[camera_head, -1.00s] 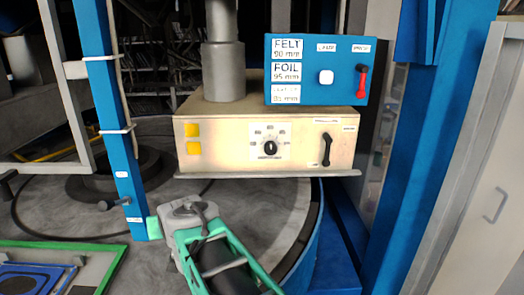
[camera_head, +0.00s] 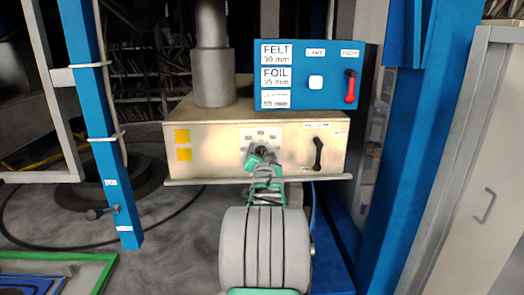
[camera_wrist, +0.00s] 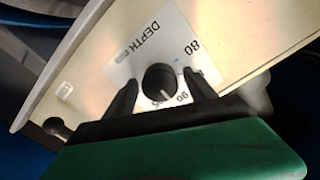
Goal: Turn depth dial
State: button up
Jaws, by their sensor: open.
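The depth dial (camera_wrist: 160,80) is a round black knob with a white pointer line, on a white plate (camera_wrist: 150,45) marked DEPTH in the wrist view. Its pointer aims at the side of the scale near the 90 mark. The dial is on the front of a cream box (camera_head: 215,140) in the head view, where my gripper mostly hides it. My gripper (camera_wrist: 160,86) is open, one black finger on each side of the dial. I cannot tell whether the fingers touch it. My gripper also shows in the head view (camera_head: 262,155).
A black lever handle (camera_head: 318,154) is right of the dial on the box. Above stands a blue panel (camera_head: 335,100) with a red-handled lever (camera_head: 350,88) and FELT and FOIL labels. A ledge (camera_head: 200,182) runs below the box. A blue post (camera_head: 105,130) stands at the left.

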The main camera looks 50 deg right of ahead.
jog(key=shift+c, duration=0.4)
jog(key=c, duration=1.3)
jog(key=shift+o, duration=0.2)
jog(key=shift+f+b, duration=0.2)
jog(key=shift+b, duration=0.45)
jog(key=shift+f+n+b, duration=0.15)
jog(key=shift+n+b, duration=0.45)
jog(key=shift+b, duration=0.5)
jog(key=n+b, duration=0.2)
jog(key=b, duration=0.2)
jog(key=shift+f+b, duration=0.15)
jog(key=shift+b, duration=0.2)
jog(key=n+b, duration=0.3)
jog(key=b, duration=0.2)
jog(key=n+b, duration=0.2)
jog(key=shift+w+r+n+b, duration=0.1)
jog(key=shift+r+n+b, duration=0.2)
jog(key=shift+r+b, duration=0.05)
jog(key=shift+r, duration=0.1)
